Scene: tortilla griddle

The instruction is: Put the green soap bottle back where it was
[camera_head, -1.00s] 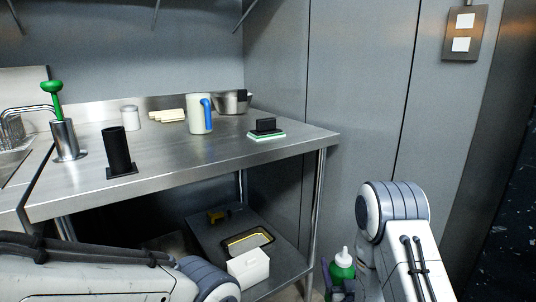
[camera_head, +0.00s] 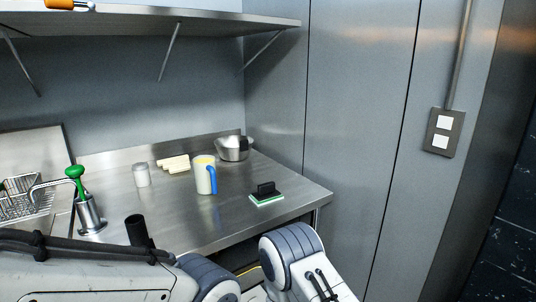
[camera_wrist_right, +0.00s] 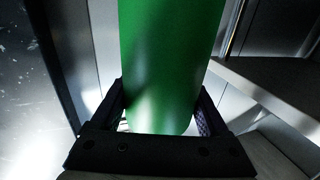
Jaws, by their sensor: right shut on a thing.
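The green soap bottle (camera_wrist_right: 170,55) fills the middle of the right wrist view, and its top is out of the picture. My right gripper (camera_wrist_right: 161,110) is shut on it, with one black finger on each side. In the head view the bottle and the right gripper are out of sight; only my right arm's links show at the bottom, in front of the counter's right end. My left arm crosses the bottom left of the head view, and its gripper does not show.
A wall shelf (camera_head: 190,22) hangs above.

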